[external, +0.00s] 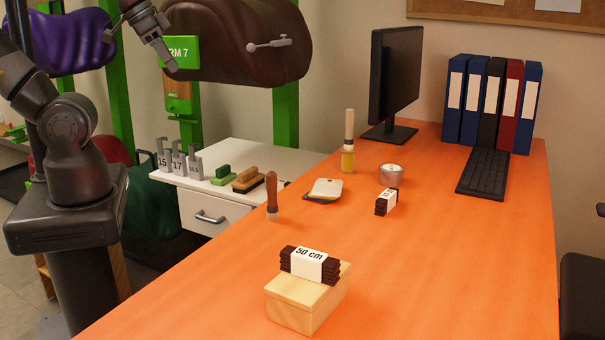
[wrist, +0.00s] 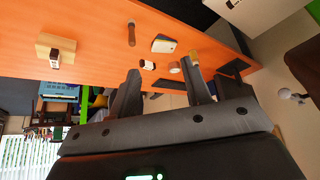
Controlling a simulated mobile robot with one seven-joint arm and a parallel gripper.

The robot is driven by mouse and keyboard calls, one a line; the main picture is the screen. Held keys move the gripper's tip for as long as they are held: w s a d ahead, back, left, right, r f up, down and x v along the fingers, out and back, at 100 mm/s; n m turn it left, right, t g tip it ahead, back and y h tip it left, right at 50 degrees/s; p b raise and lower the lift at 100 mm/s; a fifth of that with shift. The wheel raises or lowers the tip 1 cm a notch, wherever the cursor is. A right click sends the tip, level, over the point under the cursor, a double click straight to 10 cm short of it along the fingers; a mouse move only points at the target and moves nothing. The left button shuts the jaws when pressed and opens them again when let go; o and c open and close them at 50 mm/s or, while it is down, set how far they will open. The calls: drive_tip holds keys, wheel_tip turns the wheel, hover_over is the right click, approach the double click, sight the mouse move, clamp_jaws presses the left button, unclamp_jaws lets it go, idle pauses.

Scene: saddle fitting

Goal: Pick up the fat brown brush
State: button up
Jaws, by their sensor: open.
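The fat brown brush (external: 248,179), a tan-brown block with dark bristles below, lies on the white drawer cabinet (external: 212,196) in the external view. A smaller green brush or block (external: 222,174) lies just left of it. My gripper (external: 167,60) is high above and to the left of the brush, in front of the hanging saddle, well apart from it. In the wrist view, my gripper (wrist: 163,86) shows two spread fingers with nothing between them in its grasp. I cannot make out the brown brush in the wrist view.
Numbered metal pieces (external: 179,160) stand at the cabinet's left. A brown-handled tool (external: 271,193) stands on the orange table (external: 420,270), near the cabinet. A brown saddle (external: 235,40) hangs above on a green stand.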

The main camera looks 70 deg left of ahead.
drive_tip(key=shift+o, duration=0.6)
drive_tip(key=g, duration=0.2)
hover_over(275, 204)
drive_tip(key=s+a, duration=0.2)
drive_tip(key=shift+f, duration=12.55)
drive_tip(key=shift+w+d+x, duration=0.1)
drive_tip(key=shift+d+x, duration=0.05)
drive_tip(key=shift+x, duration=0.7)
drive_tip(key=shift+w+d+x, duration=0.1)
drive_tip(key=shift+d+x, duration=0.05)
drive_tip(key=shift+x, duration=0.75)
drive_tip(key=shift+w+d+x, duration=0.1)
drive_tip(key=shift+d+x, duration=0.05)
drive_tip(key=shift+x, duration=0.7)
